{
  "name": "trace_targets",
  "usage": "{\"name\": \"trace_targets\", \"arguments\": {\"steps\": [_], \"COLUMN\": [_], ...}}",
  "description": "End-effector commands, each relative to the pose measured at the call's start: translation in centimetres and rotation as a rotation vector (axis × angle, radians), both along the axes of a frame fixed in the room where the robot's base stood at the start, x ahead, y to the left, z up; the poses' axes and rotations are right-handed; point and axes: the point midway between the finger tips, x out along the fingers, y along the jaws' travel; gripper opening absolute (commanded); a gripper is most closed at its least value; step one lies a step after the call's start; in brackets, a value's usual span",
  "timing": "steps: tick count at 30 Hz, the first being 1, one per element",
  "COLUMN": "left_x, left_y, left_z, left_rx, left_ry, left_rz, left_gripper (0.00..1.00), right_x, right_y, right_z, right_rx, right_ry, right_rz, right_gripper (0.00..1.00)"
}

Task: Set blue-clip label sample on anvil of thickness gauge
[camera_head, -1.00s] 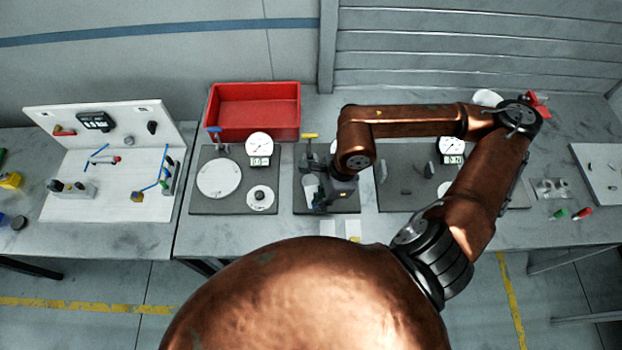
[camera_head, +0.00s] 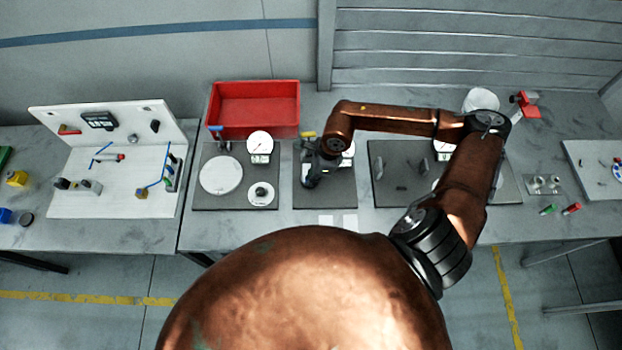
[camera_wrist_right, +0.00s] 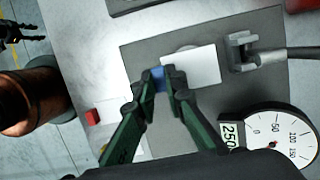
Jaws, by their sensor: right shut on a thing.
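My right gripper (camera_head: 311,178) is over the middle dark mat in the head view. In the right wrist view its green fingers (camera_wrist_right: 166,79) are shut on a blue clip (camera_wrist_right: 158,76). A white label sample (camera_wrist_right: 192,66) extends from the clip. The thickness gauge's dial (camera_wrist_right: 284,137) is at lower right, with a display reading 250. A black jaw, likely my left gripper (camera_wrist_right: 36,33), shows small at upper left; its opening is unclear.
A grey forked bracket (camera_wrist_right: 243,50) stands close right of the label. A red block (camera_wrist_right: 92,117) lies left of the mat. The red bin (camera_head: 253,108) is behind the left mat. Two white cards (camera_head: 326,220) (camera_head: 350,221) lie at the table's front edge.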

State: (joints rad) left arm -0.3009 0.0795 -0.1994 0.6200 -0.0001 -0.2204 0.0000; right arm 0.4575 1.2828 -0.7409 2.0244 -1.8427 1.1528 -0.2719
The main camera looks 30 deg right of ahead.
Motion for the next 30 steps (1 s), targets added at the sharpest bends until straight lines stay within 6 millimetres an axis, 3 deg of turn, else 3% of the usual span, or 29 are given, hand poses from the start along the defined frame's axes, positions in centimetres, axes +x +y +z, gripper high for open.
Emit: {"name": "trace_targets", "arguments": {"steps": [8,15,25,26,30], "left_x": [0.3,0.3,0.3,0.3,0.3], "left_y": [0.0,0.0,-0.1,0.0,0.0], "left_z": [0.5,1.9,1.3,1.3,1.4], "left_rx": [0.000,-0.001,0.000,0.000,0.000], "left_ry": [-0.004,-0.005,-0.004,-0.004,-0.004], "left_rz": [-0.001,-0.001,-0.001,-0.001,-0.001], "left_gripper": [0.40,0.40,0.40,0.40,0.40], "right_x": [1.2,1.1,1.1,1.1,1.1], "right_y": [-0.5,-0.4,-0.4,-0.4,-0.4], "right_z": [-1.6,-4.4,-4.9,-4.8,-4.7], "right_rx": [0.000,-0.001,0.000,0.000,0.000], "right_ry": [0.000,0.001,0.000,0.000,0.000], "right_rz": [-0.002,-0.001,0.000,0.000,0.000], "right_gripper": [0.00,0.00,0.00,0.12,0.22]}}
